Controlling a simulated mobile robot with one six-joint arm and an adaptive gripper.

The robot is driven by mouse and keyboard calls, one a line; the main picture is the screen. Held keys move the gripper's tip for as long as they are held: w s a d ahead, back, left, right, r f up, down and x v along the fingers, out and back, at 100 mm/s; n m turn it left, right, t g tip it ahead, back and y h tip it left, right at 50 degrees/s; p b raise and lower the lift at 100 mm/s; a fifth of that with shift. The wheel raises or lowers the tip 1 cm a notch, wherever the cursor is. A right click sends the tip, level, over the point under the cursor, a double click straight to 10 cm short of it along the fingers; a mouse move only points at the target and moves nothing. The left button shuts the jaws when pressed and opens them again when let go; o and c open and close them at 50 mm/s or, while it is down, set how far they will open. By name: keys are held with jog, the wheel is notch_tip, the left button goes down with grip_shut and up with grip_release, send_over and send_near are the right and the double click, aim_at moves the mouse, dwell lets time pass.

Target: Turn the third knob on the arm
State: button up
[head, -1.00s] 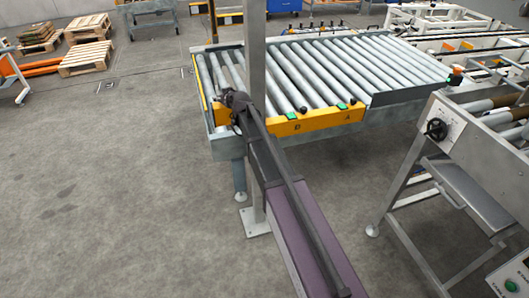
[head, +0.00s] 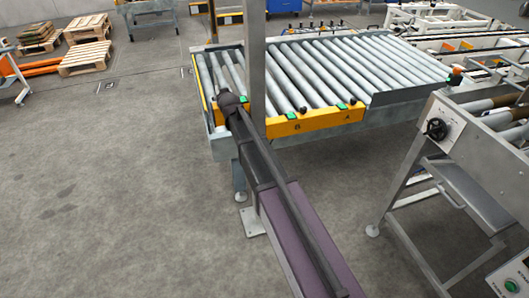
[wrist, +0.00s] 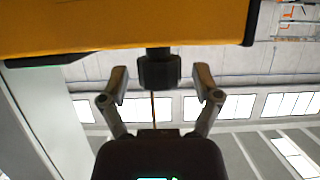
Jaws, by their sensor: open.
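A yellow panel (head: 315,122) runs along the near edge of the roller conveyor, with black knobs (head: 303,110) and (head: 341,106) and letters on it. My arm's dark end covers the panel's left part in the head view, and my gripper's fingers are hidden there. In the wrist view the yellow panel (wrist: 110,25) fills the top. A black knob (wrist: 159,70) sticks out from it. My gripper (wrist: 160,80) is open, with one finger on each side of this knob and a visible gap to each. I cannot tell which knob it is by count.
A grey upright post (head: 257,80) stands close beside my arm, in front of the conveyor rollers (head: 350,65). A metal stand with a black handwheel (head: 436,129) is at the right. Wooden pallets (head: 86,58) lie far left. The floor at left is clear.

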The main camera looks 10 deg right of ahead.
jog(key=shift+m+h, duration=1.7)
jog(key=shift+h, duration=0.3)
jog(key=shift+m+h, duration=0.5)
jog(key=shift+h, duration=0.1)
jog(key=shift+w+m+g+h, duration=0.15)
jog(key=shift+m+g+h, duration=1.15)
jog(key=shift+m+h, duration=0.7)
jog(key=shift+s+a+r+h, duration=0.1)
jog(key=shift+s+h, duration=0.15)
jog(key=shift+h, duration=0.05)
jog(key=p+v, duration=0.5)
jog(key=v, duration=0.8)
jog(key=s+d+f+n+g+y, duration=0.2)
jog(key=s+d+f+g, duration=0.2)
jog(key=s+d, duration=0.5)
jog(key=s+d+f+n+g+y+p, duration=0.1)
jog(key=s+d+f+n+g+y, duration=0.1)
jog(key=s+d, duration=0.7)
jog(key=shift+s+f+g+y, duration=0.5)
jog(key=shift+s+f+g, duration=0.9)
jog(key=shift+s+f, duration=0.15)
